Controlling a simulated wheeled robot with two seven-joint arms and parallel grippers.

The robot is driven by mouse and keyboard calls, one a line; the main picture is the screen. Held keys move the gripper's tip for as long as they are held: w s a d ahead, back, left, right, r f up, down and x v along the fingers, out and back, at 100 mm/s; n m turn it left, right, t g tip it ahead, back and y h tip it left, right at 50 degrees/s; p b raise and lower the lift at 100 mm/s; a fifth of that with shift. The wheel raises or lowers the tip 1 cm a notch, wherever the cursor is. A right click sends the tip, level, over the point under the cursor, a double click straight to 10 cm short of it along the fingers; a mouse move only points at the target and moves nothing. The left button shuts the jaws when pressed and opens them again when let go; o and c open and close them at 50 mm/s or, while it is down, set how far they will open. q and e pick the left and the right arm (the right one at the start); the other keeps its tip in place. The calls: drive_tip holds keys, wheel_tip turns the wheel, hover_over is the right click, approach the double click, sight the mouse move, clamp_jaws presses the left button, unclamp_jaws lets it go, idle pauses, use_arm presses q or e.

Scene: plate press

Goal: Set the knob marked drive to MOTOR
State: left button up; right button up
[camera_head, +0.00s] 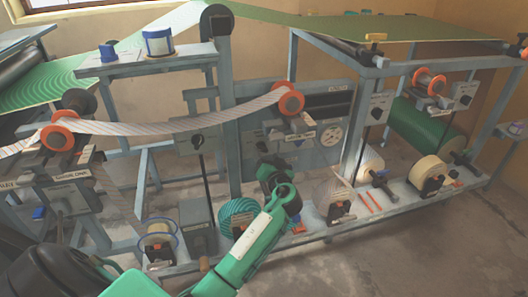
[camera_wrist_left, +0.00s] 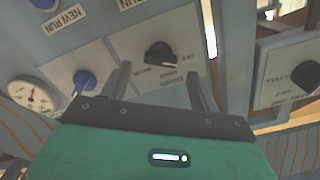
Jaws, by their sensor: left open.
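In the left wrist view, a black knob (camera_wrist_left: 158,54) sits on a pale plate with small lettering, which appears inverted and is too small to read surely. I cannot confirm that it is the drive knob or which setting it points to. My left gripper (camera_wrist_left: 159,72) is open, one finger on each side of the knob's lower area in the picture; contact is not clear. In the head view, my left gripper (camera_head: 268,160) is at the machine's grey-blue panel (camera_head: 325,155), and the arm hides the knob there.
In the wrist view, a blue knob (camera_wrist_left: 84,80) and a round gauge (camera_wrist_left: 34,97) lie left of the fingers. Another black knob (camera_wrist_left: 306,76) is on a box at right. In the head view, a paper web (camera_head: 180,125) runs above the arm, and spools (camera_head: 238,215) stand below.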

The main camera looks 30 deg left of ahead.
sight(263, 150)
use_arm(q)
drive_tip(key=shift+x, duration=1.8)
drive_tip(key=c, duration=1)
